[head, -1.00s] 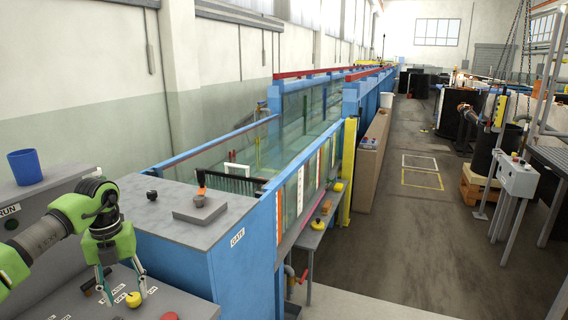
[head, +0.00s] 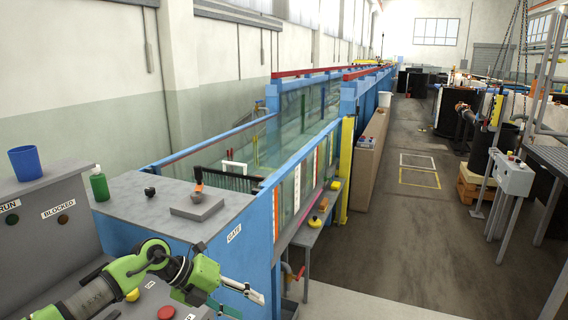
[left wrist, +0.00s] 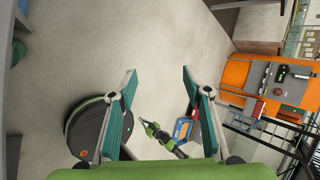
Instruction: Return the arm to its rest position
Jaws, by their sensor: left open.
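My left gripper (head: 250,292) is in the lower middle of the head view, pointing right beside the blue cabinet's front. Its arm comes in over the control desk from the lower left. In the left wrist view the two teal-padded fingers (left wrist: 158,82) stand wide apart with nothing between them, above bare floor. A small green and black arm-like part (left wrist: 162,138), probably my right arm, shows far below in that view. Its jaw state is too small to tell.
The control desk has a yellow knob (head: 132,295) and a red button (head: 166,313). The blue cabinet (head: 180,245) is close by the arm. The aisle floor (head: 400,240) at right is clear.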

